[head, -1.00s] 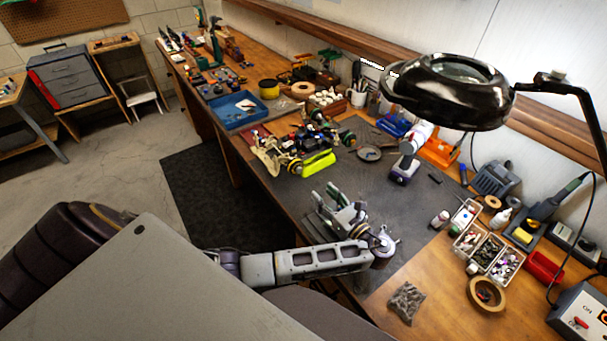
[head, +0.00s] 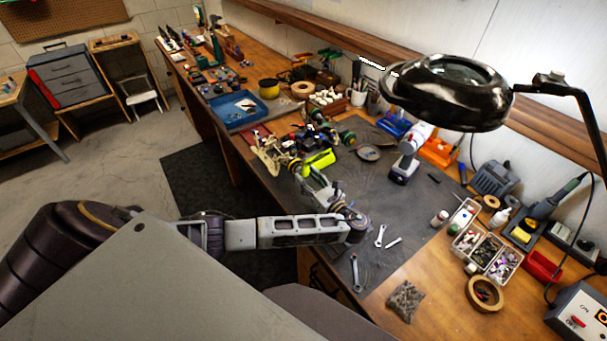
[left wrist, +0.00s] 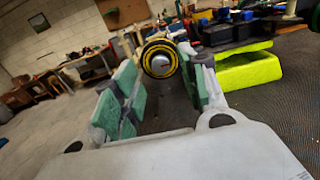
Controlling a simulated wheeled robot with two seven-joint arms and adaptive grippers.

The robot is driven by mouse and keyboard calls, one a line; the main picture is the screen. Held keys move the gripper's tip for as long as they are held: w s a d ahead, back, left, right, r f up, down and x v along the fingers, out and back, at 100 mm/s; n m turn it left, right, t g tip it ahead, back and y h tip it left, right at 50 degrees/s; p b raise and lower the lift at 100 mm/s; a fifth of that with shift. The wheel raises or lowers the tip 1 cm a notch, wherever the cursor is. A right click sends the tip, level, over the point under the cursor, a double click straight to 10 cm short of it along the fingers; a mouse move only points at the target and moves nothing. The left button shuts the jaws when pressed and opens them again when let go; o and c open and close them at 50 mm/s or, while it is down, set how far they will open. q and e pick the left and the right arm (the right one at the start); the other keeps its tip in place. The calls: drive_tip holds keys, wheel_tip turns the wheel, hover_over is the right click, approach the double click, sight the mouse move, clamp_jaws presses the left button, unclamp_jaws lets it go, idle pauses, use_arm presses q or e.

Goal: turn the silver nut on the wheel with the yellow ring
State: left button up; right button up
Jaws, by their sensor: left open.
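The RC car (head: 272,158) stands on the dark mat, with a bright yellow-green block (head: 319,160) by it. In the left wrist view, the wheel with the yellow ring (left wrist: 148,48) faces me, and the block (left wrist: 248,70) is to its right. A silver-grey round centre, the nut (left wrist: 158,66), shows inside the ring; its outline is too small to make out. My left gripper (head: 312,184) is open just in front of the car. In the left wrist view its green-padded fingers (left wrist: 160,80) stand either side of the wheel's line, apparently short of it. My right gripper is not in view.
Wrenches (head: 356,272) lie on the mat near the bench's front edge. A cordless drill (head: 404,168) stands right of the car, and a blue tray (head: 234,112) lies behind it. A magnifier lamp (head: 452,92) hangs over the bench. The mat right of my gripper is mostly clear.

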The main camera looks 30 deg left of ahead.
sight(299, 170)
use_arm(q)
drive_tip(key=shift+x, duration=1.35)
drive_tip(key=shift+c, duration=0.2)
clamp_jaws()
